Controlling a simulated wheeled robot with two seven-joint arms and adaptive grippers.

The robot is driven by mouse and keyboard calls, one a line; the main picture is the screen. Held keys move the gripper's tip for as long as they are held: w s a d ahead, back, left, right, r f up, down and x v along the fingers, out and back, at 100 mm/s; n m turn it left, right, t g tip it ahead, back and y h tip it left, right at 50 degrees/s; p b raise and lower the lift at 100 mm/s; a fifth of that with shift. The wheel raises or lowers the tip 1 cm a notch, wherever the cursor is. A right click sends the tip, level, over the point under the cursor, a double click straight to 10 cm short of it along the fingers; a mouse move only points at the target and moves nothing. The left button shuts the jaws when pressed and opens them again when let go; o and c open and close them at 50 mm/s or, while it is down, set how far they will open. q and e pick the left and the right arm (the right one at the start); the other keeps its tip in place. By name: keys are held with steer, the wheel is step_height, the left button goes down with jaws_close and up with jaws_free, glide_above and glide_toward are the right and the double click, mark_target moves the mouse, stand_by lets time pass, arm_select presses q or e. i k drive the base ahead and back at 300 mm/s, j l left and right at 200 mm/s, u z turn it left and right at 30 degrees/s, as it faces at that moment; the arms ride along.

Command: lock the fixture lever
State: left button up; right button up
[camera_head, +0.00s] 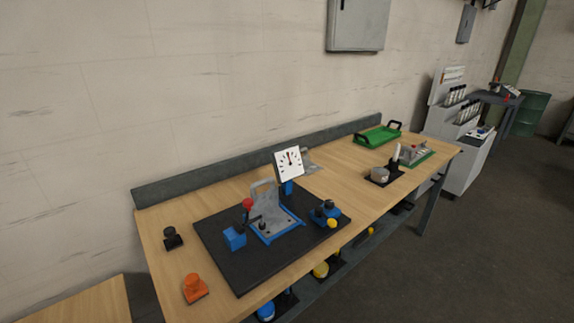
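A fixture (275,235) with a blue base and a grey upright bracket stands on a black mat (222,249) on the workbench. A lever with a red ball knob (248,204) rises at its left side, near a blue block (235,238). A blue clamp-like part (322,212) with a yellow ball knob (332,223) sits at its right. I cannot tell from this distance which one is the fixture lever, or whether either is locked. A white dial gauge (289,162) stands behind the fixture. Neither of my grippers is in view.
An orange object (194,288) and a small black object (172,237) lie on the wooden bench (343,180), left of the mat. A green tray (378,137) and a grey part on a green base (415,153) are farther right. A dark back rail (230,168) runs along the wall.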

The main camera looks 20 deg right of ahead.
mark_target(331, 222)
steer(key=i+l, duration=0.1)
steer(key=l, duration=0.95)
steer(key=i+l+z, duration=0.1)
steer(key=l, duration=0.45)
steer(key=i+l, duration=0.15)
steer(key=l, duration=0.35)
